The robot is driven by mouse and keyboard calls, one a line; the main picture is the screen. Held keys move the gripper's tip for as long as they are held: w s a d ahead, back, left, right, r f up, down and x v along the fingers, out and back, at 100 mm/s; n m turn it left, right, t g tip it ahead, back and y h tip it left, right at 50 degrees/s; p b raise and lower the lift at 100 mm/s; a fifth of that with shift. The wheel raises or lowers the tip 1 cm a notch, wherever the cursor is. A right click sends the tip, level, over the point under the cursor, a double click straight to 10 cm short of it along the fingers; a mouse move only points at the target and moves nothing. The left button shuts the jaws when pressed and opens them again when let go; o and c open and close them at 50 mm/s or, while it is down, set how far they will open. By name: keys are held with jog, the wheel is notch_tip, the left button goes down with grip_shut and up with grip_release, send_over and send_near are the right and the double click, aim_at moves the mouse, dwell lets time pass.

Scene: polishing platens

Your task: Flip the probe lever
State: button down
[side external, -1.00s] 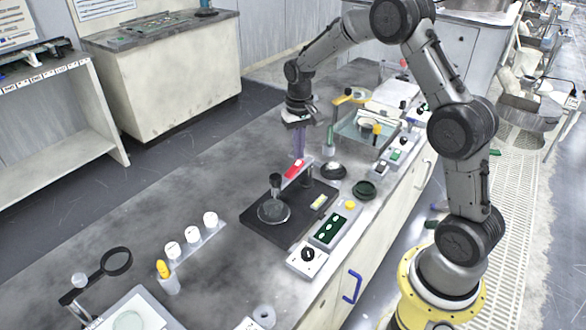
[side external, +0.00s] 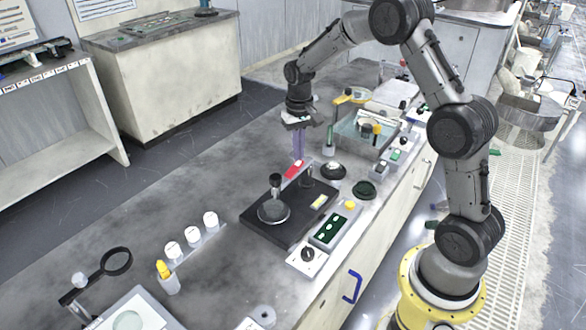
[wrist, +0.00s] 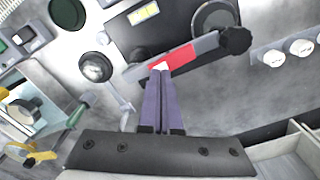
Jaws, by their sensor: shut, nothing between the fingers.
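The probe lever looks like a grey bar with a red section (side external: 294,169), set at the far edge of a black platen base (side external: 262,226). In the wrist view the red section (wrist: 180,56) lies along the bar, which has a black knob (wrist: 235,41) at its right. My gripper (side external: 298,158) points down over the bar with its purple fingers together and empty. In the wrist view the fingertips (wrist: 161,70) overlap a white patch at the left end of the red section. I cannot tell whether they touch it.
A round grey disc (side external: 273,212) lies on the base under an upright post. A control panel (side external: 330,229) stands in front, and a small dark round dish (side external: 364,189) is to the right. Several white-capped jars (side external: 192,237) stand at the left. The bench behind them is clear.

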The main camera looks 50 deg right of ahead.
aim_at(298, 163)
jog(key=shift+f, duration=0.9)
dwell(0.3)
jog(key=shift+r, duration=3.55)
